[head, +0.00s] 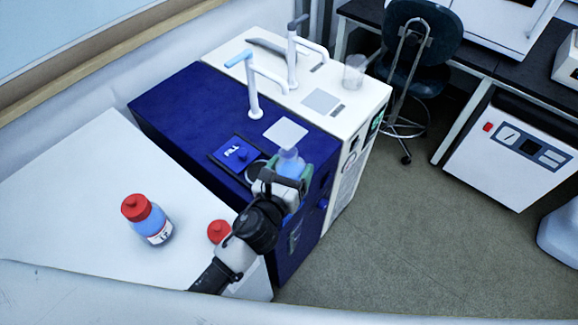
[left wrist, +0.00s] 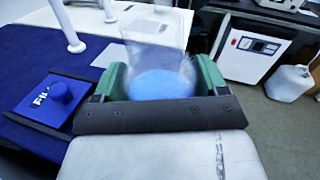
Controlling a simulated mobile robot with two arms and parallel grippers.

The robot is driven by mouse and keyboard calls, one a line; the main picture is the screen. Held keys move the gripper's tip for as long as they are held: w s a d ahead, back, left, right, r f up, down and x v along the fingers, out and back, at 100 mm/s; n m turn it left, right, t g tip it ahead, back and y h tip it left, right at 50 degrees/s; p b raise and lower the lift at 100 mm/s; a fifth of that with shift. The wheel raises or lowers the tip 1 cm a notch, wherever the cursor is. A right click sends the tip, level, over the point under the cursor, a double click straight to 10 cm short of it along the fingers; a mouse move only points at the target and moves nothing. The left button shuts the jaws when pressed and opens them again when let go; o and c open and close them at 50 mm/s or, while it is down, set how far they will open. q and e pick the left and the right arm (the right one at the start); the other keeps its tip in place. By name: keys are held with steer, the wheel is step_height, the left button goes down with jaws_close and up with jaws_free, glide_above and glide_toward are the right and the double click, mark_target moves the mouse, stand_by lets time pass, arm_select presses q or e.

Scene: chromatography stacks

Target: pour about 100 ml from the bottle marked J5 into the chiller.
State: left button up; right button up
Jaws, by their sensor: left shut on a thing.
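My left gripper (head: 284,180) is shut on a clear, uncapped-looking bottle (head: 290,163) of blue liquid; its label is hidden. In the left wrist view, the green fingers grip the bottle (left wrist: 160,80) from both sides, and the liquid sits low in it. The bottle looks about upright, by the front part of the blue unit's top. This blue unit (head: 180,110), apparently the chiller, has a plate marked FILL (head: 237,152) with a knob. A round, pale-rimmed opening (head: 256,171) shows beside the plate, partly behind my gripper. My right gripper is out of view.
A red-capped bottle (head: 158,228), its label not clearly readable, stands on the white table (head: 80,190). A loose red cap (head: 219,231) lies near my left arm. Behind the blue unit are a white unit (head: 350,105) with a beaker (head: 354,73) and a chair (head: 420,40).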

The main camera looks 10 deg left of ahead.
arm_select(q)
steer(key=n, duration=0.1)
steer(key=a+n+p, duration=0.1)
steer(key=shift+w+a+r+n, duration=0.1)
steer(key=shift+w+r+n, duration=0.2)
steer(key=shift+w, duration=0.1)
steer(key=shift+f, duration=0.15)
steer(key=shift+s, duration=0.1)
steer(key=shift+a+p, duration=0.1)
steer(key=shift+p, duration=0.3)
steer(key=shift+w+a+n+g, duration=0.2)
steer(key=shift+n+g, duration=0.1)
steer(key=shift+n, duration=0.2)
steer(key=shift+d+p, duration=0.1)
steer(key=shift+p, duration=0.25)
